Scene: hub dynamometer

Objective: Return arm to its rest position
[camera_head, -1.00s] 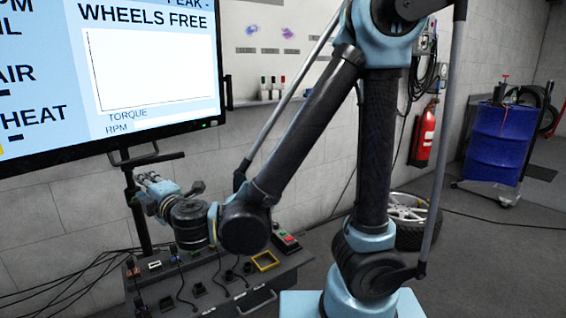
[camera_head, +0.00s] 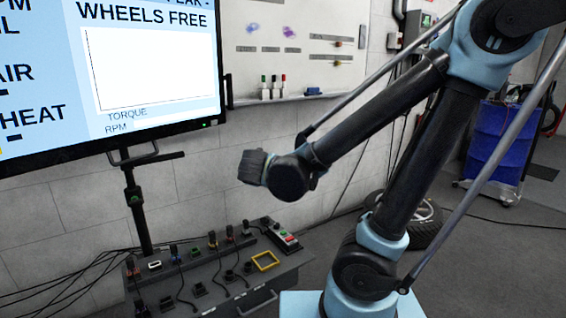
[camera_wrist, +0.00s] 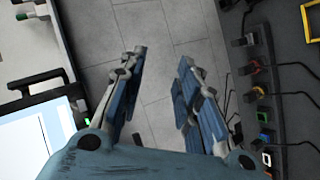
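My arm (camera_head: 370,120) rises from its light blue base and bends over to the left in the head view. Its wrist end points toward the wall, above the control console. My gripper (camera_wrist: 160,65) shows in the wrist view with its two blue-padded fingers spread apart. Nothing is between them; only wall blocks show in the gap. In the head view the fingers are hidden behind the wrist.
The control console (camera_head: 219,297) with switches, cables and a yellow frame stands below the wrist. A large monitor (camera_head: 150,65) is at the left on a stand. A whiteboard (camera_head: 290,45) hangs behind.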

